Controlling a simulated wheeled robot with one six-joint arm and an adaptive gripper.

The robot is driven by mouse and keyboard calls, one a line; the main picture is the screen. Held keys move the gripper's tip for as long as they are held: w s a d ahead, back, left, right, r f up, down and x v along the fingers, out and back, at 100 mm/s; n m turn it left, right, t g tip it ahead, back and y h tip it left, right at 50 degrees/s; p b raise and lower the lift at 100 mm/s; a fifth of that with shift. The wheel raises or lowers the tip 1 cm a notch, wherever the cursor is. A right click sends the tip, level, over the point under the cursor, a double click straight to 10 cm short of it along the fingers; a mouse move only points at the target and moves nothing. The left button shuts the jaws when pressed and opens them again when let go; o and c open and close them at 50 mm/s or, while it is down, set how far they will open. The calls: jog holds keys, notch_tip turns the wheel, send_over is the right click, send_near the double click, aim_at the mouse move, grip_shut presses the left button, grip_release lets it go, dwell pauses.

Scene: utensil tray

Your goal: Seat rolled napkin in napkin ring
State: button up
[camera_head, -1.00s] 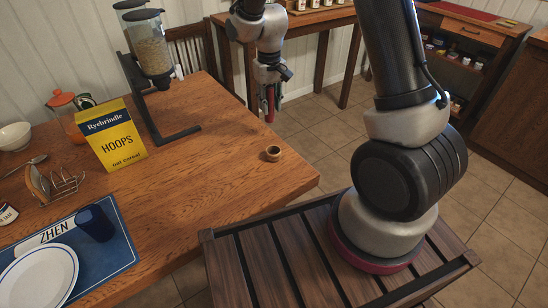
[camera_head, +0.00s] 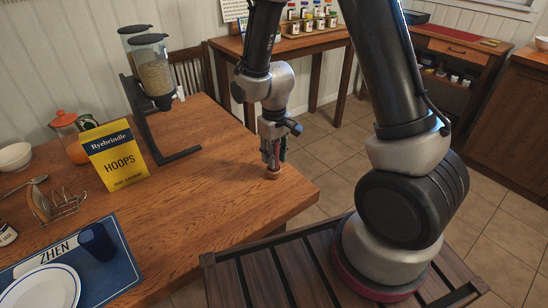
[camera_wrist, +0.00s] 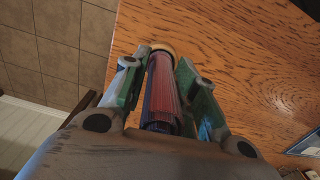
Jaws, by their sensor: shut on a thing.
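My gripper (camera_head: 271,158) points down over the table's right part, its fingertips just above the napkin ring (camera_head: 273,173). It is shut on the rolled napkin (camera_wrist: 163,95), a red and dark blue roll between the green-sided fingers in the wrist view. The small wooden ring also shows in the wrist view (camera_wrist: 161,47), as a tan arc at the napkin's far end. The napkin's far end lines up with the ring, but I cannot tell how deep inside it sits. In the head view the fingers mostly hide the napkin.
The wooden table (camera_head: 190,215) is clear around the ring, with its edge close to the right. A yellow cereal box (camera_head: 115,158), a cereal dispenser (camera_head: 155,75), a toast rack (camera_head: 65,203) and a blue placemat (camera_head: 115,275) stand or lie further left.

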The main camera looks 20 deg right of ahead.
jog(key=shift+f, duration=0.4)
jog(key=shift+f, duration=0.1)
jog(key=o, duration=1)
